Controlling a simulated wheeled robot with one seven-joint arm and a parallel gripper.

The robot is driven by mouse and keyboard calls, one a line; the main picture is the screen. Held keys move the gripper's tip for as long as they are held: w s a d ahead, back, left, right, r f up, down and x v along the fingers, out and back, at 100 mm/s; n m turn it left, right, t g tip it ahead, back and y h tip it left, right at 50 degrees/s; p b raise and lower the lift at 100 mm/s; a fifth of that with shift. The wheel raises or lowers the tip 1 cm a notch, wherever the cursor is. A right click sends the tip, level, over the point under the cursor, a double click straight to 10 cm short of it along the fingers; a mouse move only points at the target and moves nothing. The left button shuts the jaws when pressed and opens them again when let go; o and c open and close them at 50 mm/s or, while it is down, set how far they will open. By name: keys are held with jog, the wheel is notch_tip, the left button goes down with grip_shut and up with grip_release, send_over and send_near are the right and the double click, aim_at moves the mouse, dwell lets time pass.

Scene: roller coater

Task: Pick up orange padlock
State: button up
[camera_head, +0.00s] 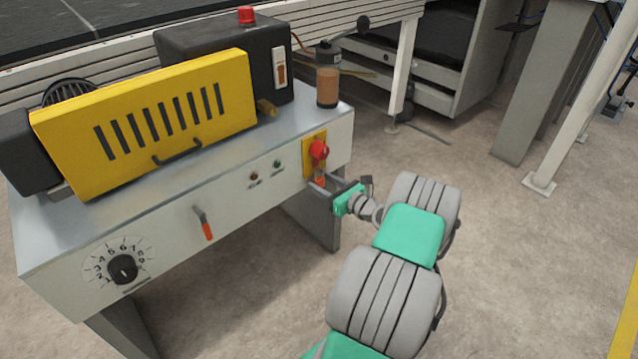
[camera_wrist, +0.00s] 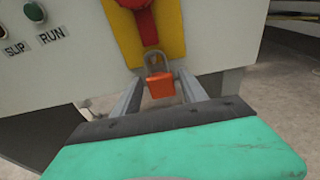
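The orange padlock (camera_wrist: 160,86) hangs upright by its grey shackle below the red switch on the yellow plate, in the wrist view. In the head view only a small orange part of the padlock (camera_head: 319,182) shows, next to my fingers. My gripper (camera_wrist: 158,80) is open, with one finger on each side of the padlock. A gap shows on the left of the padlock; the right finger looks closer to it. In the head view my gripper (camera_head: 318,183) reaches to the machine's front panel, just below the red switch (camera_head: 319,150).
The yellow plate (camera_wrist: 170,45) sits on the grey front panel (camera_head: 230,190). A red-handled lever (camera_head: 205,226) and a dial (camera_head: 123,268) are farther left on the panel. A bottle (camera_head: 327,86) stands on the machine top.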

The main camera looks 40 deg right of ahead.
grip_shut()
dwell(0.3)
